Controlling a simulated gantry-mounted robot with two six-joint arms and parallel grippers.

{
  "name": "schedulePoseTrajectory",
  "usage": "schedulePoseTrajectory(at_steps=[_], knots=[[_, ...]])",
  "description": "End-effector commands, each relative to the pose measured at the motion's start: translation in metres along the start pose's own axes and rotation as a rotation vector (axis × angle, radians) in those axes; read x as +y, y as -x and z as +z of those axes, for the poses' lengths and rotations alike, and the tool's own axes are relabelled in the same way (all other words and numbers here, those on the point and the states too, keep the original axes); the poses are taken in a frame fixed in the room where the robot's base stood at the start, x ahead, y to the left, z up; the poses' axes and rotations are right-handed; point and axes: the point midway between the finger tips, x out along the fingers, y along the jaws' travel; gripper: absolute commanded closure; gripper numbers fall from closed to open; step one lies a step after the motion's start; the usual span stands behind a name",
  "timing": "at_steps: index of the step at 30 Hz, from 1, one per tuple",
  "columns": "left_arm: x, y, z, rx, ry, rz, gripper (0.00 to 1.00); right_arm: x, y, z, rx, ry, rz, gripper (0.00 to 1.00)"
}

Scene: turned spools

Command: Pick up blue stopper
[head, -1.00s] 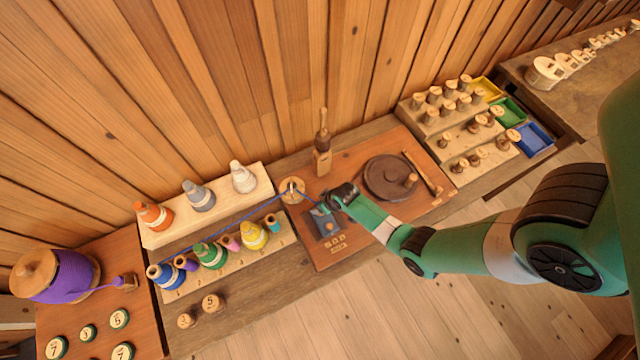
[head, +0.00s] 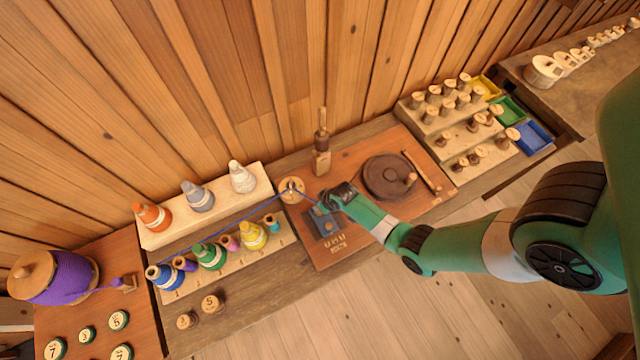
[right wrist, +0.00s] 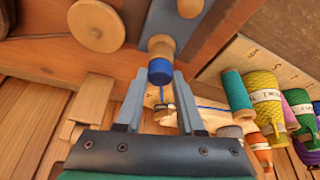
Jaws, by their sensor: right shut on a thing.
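The blue stopper (right wrist: 159,70), a short wooden piece with a blue band around its lower part, shows in the right wrist view between my fingertips. My right gripper (right wrist: 158,84) is shut on it. In the head view my right gripper (head: 325,207) is over the dark block (head: 325,224) with counter digits on the red-brown board. The stopper is hard to make out there, partly hidden by the gripper. A blue thread (head: 235,222) runs from the blue spool (head: 163,276) past a round wooden guide (head: 291,190) toward my gripper. My left gripper is not in view.
A rack of several coloured spools (head: 253,236) stands left of my gripper. A dark turntable (head: 386,178) lies to its right. An upright wooden post (head: 321,146) stands behind. Stepped wooden stoppers (head: 448,108) and coloured trays (head: 531,138) are at the right.

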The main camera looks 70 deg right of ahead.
Motion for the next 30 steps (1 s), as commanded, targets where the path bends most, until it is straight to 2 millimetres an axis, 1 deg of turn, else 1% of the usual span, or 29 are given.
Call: schedulePoseTrajectory(at_steps=[4, 7, 9, 11, 14, 15, 17, 18, 21, 25, 27, 30], knots=[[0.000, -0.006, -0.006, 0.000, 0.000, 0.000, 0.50, 0.000, 0.009, -0.004, 0.000, 0.000, 0.000, 1.00], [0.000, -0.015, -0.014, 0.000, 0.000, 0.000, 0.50, 0.000, 0.023, -0.009, 0.000, 0.000, 0.000, 1.00], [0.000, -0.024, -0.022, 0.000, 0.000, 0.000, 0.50, 0.000, 0.037, -0.016, 0.002, 0.000, 0.000, 1.00], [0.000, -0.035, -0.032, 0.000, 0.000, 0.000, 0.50, 0.003, 0.051, -0.011, -0.002, -0.001, 0.001, 1.00], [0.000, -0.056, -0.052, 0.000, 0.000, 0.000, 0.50, 0.009, 0.083, -0.004, -0.003, -0.003, 0.001, 1.00], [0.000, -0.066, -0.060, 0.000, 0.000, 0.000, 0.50, 0.012, 0.098, -0.001, -0.002, -0.003, 0.002, 1.00], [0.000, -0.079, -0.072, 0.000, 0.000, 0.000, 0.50, 0.017, 0.118, 0.005, -0.003, -0.004, 0.001, 1.00], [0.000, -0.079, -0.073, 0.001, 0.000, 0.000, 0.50, 0.021, 0.122, 0.018, -0.005, -0.007, 0.002, 1.00], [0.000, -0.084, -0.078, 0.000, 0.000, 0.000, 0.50, 0.030, 0.141, 0.039, -0.003, -0.008, 0.002, 1.00], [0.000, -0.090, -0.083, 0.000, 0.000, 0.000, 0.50, 0.038, 0.159, 0.059, -0.002, -0.007, 0.002, 1.00], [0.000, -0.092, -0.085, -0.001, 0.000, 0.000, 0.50, 0.042, 0.165, 0.066, -0.002, -0.006, 0.001, 1.00], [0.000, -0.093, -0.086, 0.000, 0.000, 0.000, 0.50, 0.044, 0.170, 0.071, 0.000, -0.002, 0.001, 1.00]])
